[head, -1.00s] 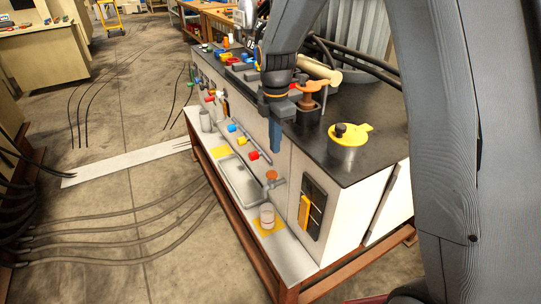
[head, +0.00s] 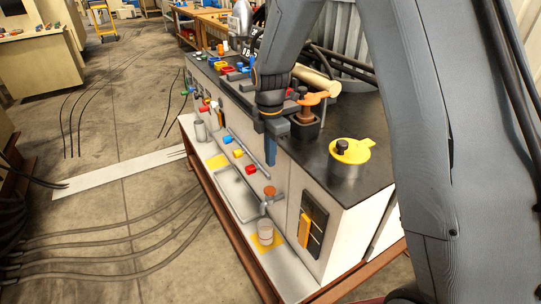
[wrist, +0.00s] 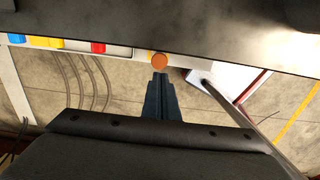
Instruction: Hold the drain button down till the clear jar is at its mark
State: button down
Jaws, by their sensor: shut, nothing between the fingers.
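The clear jar (head: 265,236) stands upright on a yellow pad at the near end of the white ledge. Its contents look pale, and I cannot make out a mark. An orange-brown round button (head: 269,191) sits on the grey spout above the jar. In the wrist view the button (wrist: 160,62) shows as an orange disc just beyond my fingertips. I take it as the drain button; no label is readable. My gripper (head: 271,162) points down with its blue fingers shut and empty. It is above the button, with a visible gap.
A black panel with an orange lever (head: 304,230) is on the cabinet front, right of the jar. A yellow-lidded pot (head: 350,168) and an orange-handled device (head: 307,115) stand on the dark top. Red and yellow blocks line the front, above a shallow tray (head: 237,193).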

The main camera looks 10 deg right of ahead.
aim_at(271, 191)
notch_tip(271, 191, down, 11)
jog(key=p, duration=0.3)
dwell(0.4)
jog(key=shift+f+b, duration=0.7)
jog(key=shift+f, duration=0.1)
jog(key=shift+s+f, duration=0.2)
jog(key=shift+s, duration=0.05)
dwell(1.4)
jog(key=shift+r, duration=0.1)
notch_tip(271, 191, up, 15)
jog(key=shift+w+f, duration=0.2)
jog(key=shift+w, duration=0.05)
dwell(0.4)
